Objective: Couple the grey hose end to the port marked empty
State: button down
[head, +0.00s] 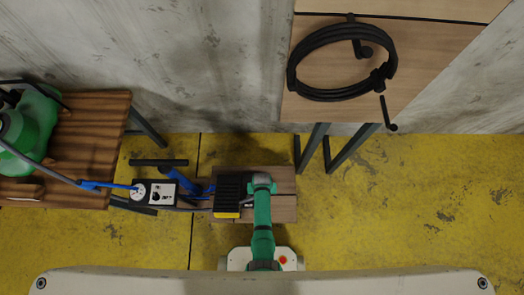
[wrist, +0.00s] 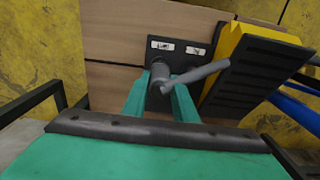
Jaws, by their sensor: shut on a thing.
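My gripper (wrist: 160,88) has its two green fingers shut on the grey hose end (wrist: 203,71) in the wrist view. The hose slants up to the right from between the fingers. A dark port plate (wrist: 186,53) with two white labels lies just beyond the fingertips; the labels are too small to read. The hose end and fingers cover the area below the labels, so I cannot tell whether the hose end touches a port.
A black and yellow foot pump (head: 229,190) stands on the low wooden table (head: 283,207), close right of the fingers in the wrist view. A gauge box (head: 155,192) with blue fittings is left. A slatted bench (head: 92,145) holds a green object (head: 32,125).

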jog(key=shift+f, duration=0.8)
dwell(0.4)
jog(key=c, duration=1.4)
grip_release()
jog(key=shift+w, duration=0.1)
jog(key=shift+o, duration=0.2)
jog(key=shift+d, duration=0.15)
jog(key=shift+r, duration=0.1)
